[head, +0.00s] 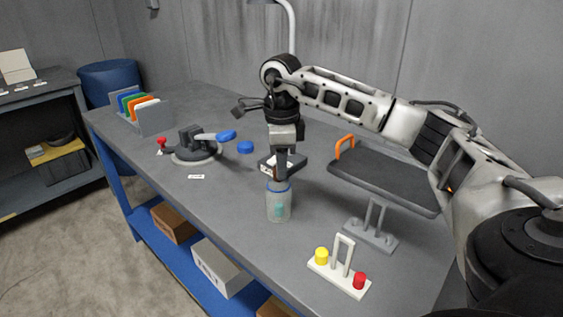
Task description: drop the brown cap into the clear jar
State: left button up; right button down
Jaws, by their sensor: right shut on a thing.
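The clear jar (279,207) stands upright on the grey bench, with a blue rim and something teal inside. My right gripper (279,177) points down directly over the jar's mouth and is shut on a small brown thing, which I take to be the brown cap (275,175). Most of the cap is hidden by the fingers. The gap between the cap and the jar's rim is too small to judge. My left gripper is out of view.
A dark tray (385,179) with an orange handle, a grey stand (371,236) and a white stand (342,268) with yellow and red knobs stand to the right.

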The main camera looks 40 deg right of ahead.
jog(key=c, duration=1.2)
grip_release()
jog(key=shift+o, duration=0.2)
notch_tip(320, 180, up, 8)
jog(key=shift+f, duration=0.25)
pick_arm(q)
jog(key=p, duration=0.2)
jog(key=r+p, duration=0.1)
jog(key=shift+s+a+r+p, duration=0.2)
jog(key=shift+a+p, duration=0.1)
jog(key=shift+p, duration=0.05)
pick_arm(e)
notch_tip(320, 180, up, 8)
jog(key=shift+r, duration=0.25)
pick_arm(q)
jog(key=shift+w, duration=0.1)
